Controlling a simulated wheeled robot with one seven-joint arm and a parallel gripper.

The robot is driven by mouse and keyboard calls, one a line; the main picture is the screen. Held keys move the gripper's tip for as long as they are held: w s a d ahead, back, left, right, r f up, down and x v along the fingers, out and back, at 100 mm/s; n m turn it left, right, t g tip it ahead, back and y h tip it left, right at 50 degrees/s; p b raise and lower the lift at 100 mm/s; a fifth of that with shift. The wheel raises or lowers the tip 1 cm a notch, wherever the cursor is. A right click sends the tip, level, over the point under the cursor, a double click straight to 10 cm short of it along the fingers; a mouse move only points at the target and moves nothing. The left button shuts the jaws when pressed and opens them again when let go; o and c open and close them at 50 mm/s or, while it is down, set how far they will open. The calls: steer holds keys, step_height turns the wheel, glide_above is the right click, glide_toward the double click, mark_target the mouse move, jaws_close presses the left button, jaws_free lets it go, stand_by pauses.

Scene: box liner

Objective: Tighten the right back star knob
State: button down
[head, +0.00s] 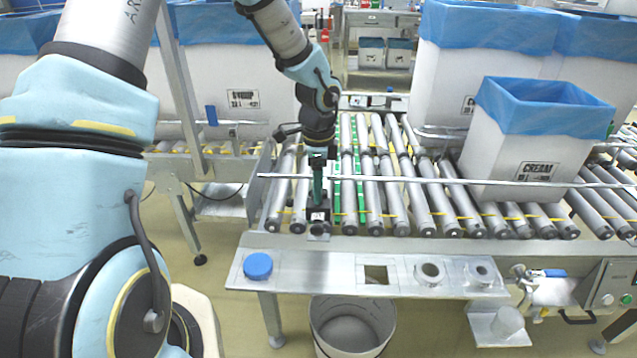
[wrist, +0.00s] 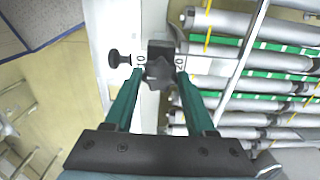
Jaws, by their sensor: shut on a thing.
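A dark star knob (wrist: 160,73) sits on a dark clamp block (head: 318,213) at the near edge of the roller conveyor, with white number labels beside it. My gripper (wrist: 160,76) has its two green fingers on either side of this knob and is shut on it. In the head view my gripper (head: 318,196) points down onto the clamp block, and the knob is hidden between the fingers. A second, smaller black knob (wrist: 119,59) sticks out sideways from the clamp. The frames do not show how tight the star knob is.
A metal guide rail (head: 440,180) runs across the rollers beside my gripper. A lined white box (head: 528,155) marked CREAM stands on the rollers at right. A metal shelf (head: 330,271) with a blue cap (head: 258,266) lies in front, above a grey bin (head: 351,330).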

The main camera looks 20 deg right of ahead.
steer(key=shift+c, duration=1.1)
jaws_free()
step_height(320, 180, up, 11)
steer(key=shift+b, duration=0.3)
steer(key=shift+f, duration=0.1)
steer(key=a+n, duration=1.1)
steer(key=a, duration=0.6)
steer(key=shift+w+a+t, duration=0.2)
steer(key=shift+w+t, duration=0.1)
steer(key=shift+w, duration=0.1)
steer(key=s+a+n, duration=0.1)
steer(key=a+n, duration=0.2)
steer(key=a, duration=0.1)
steer(key=s+a+n, duration=0.2)
steer(key=a+n, duration=0.2)
steer(key=s+a+n+t, duration=0.1)
steer(key=a+n, duration=0.3)
steer(key=shift+s+a+r, duration=0.2)
steer(key=shift+s+a, duration=0.1)
steer(key=shift+c, duration=0.2)
